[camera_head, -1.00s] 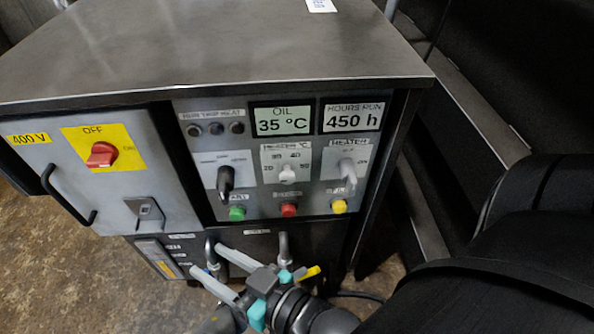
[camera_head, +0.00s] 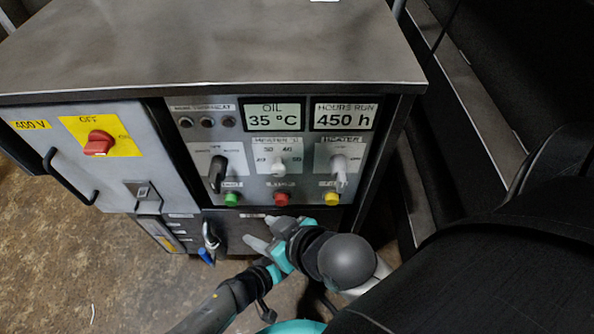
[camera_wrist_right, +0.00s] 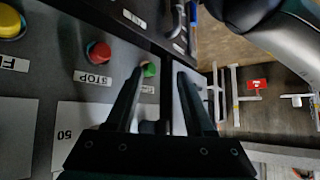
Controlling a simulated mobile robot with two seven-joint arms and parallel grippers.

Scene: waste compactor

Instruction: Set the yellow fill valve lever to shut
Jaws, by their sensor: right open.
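The yellow fill valve lever does not show in the current views; my right arm and gripper cover part of the cabinet's lower front. My right gripper (camera_head: 258,229) is in front of the dark lower panel, below the button row, with its fingers apart and nothing between them. In the right wrist view the two dark fingers (camera_wrist_right: 160,75) are also apart, with the green button (camera_wrist_right: 150,70) visible between their tips. My left gripper is not identifiable in view.
The control panel has a green button (camera_head: 232,199), a red button (camera_head: 281,199) and a yellow button (camera_head: 331,198) under dark and pale knobs. A red main switch (camera_head: 99,143) and black door handle (camera_head: 68,177) are at left. Open floor (camera_head: 60,270) lies at lower left.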

